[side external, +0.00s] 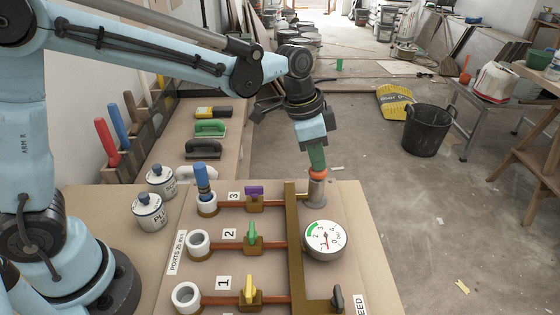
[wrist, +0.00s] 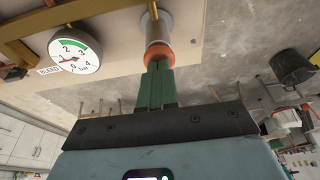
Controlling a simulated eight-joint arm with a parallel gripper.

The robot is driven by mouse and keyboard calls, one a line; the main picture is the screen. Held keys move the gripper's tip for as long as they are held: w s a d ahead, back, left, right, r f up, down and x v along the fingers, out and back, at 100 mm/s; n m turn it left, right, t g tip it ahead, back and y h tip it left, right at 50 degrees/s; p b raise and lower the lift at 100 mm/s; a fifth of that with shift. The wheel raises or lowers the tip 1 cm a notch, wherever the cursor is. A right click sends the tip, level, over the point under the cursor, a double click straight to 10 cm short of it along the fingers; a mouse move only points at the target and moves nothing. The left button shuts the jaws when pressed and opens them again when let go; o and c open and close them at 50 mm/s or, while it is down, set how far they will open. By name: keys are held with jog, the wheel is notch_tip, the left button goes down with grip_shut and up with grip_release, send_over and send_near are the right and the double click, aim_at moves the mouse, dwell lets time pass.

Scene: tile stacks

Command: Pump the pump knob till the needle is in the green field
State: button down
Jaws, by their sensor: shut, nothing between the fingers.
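The pump (side external: 316,191) is a grey cylinder with an orange knob (side external: 317,175) on top, at the far end of the board. My gripper (side external: 317,164) points down with its green fingers closed together and empty. The fingertips are right at the top of the knob and seem to touch it; they also meet it in the wrist view (wrist: 157,66). The round white pressure gauge (side external: 325,241) has a green field around 2 to 3. In the wrist view the gauge (wrist: 75,52) shows its red needle near 1, outside the green field.
Copper pipes carry a purple valve (side external: 253,192), a green valve (side external: 251,233) and a yellow valve (side external: 249,288). A blue plug (side external: 202,178) sits in port 3. A black bleed valve (side external: 337,298) is at the front right. Two tins (side external: 150,212) stand left.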

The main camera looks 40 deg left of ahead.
jog(key=shift+f, duration=0.1)
jog(key=v, duration=1.4)
jog(key=shift+w+d, duration=0.4)
jog(key=r, duration=0.1)
jog(key=a+r, duration=0.1)
jog(key=r, duration=0.1)
jog(key=shift+w, duration=0.15)
dwell(0.4)
jog(key=x, duration=1.2)
jog(key=shift+s+f, duration=0.3)
jog(key=shift+f, duration=0.7)
